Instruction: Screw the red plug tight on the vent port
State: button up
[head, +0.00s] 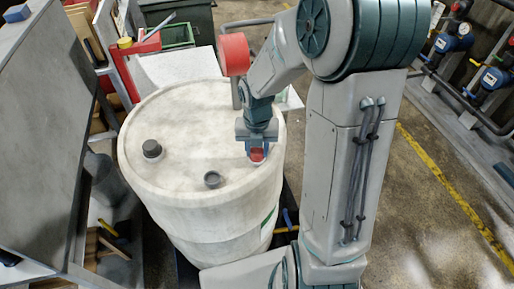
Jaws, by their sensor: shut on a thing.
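A white drum (205,205) stands upright in the middle of the head view, its round top facing up. My gripper (257,155) points down over the right part of the drum's top. It is shut on the red plug (257,155), which shows as a small red patch between the fingertips, at or just above the drum top. The vent port under the plug is hidden, so I cannot tell how deep the plug sits. A black cap (152,149) sits at the left of the top. A dark grey fitting (212,180) sits near its front edge.
A grey panel (45,130) rises at the left. Pipes with blue gauges (447,42) line the right side. The floor right of my arm, with a yellow line (440,185), is clear.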

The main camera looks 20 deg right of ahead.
jog(key=m, duration=0.5)
jog(key=shift+b, duration=0.3)
jog(key=o, duration=1.2)
jog(key=shift+c, duration=0.2)
jog(key=shift+r, duration=0.1)
jog(key=shift+c, duration=0.4)
notch_tip(320, 180, up, 3)
jog(key=shift+f+p, duration=0.2)
jog(key=shift+p, duration=1.05)
jog(key=shift+r, duration=2.1)
